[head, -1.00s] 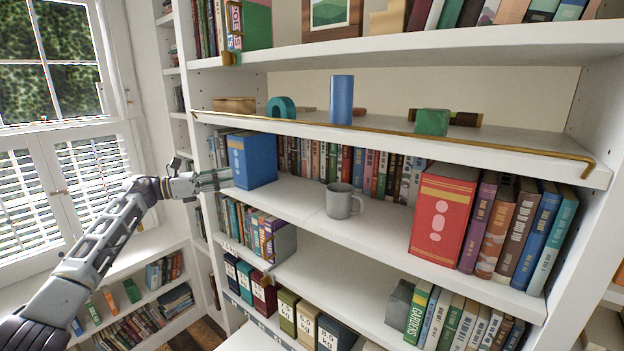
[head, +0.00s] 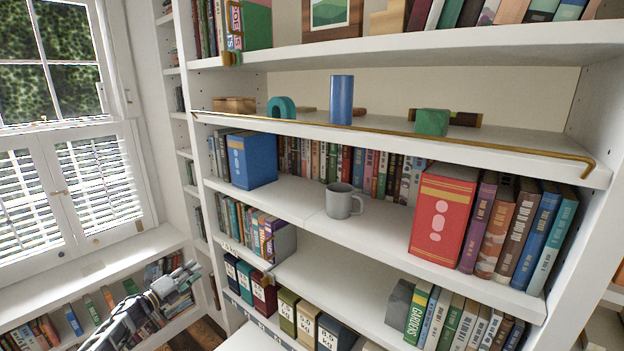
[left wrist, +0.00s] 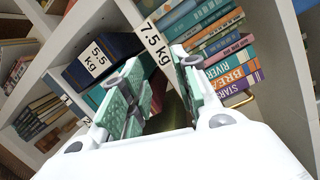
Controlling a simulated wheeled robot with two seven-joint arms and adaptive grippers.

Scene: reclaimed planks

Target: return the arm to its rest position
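My left arm comes in from the lower left in the head view. My left gripper (head: 190,270) is low, in front of the lower left shelves, apart from the main bookcase. In the left wrist view its two green-padded fingers (left wrist: 157,60) stand apart with a gap between them. Nothing is held in the gap; weight-labelled binders and stacked books show beyond it. My right gripper is in neither view.
A tall white bookcase fills the middle and right. Its middle shelf holds a blue box-like book (head: 252,160), a grey mug (head: 340,201) and a big red book (head: 441,213). Labelled binders (head: 264,293) stand lower. A window (head: 95,185) and sill are at left.

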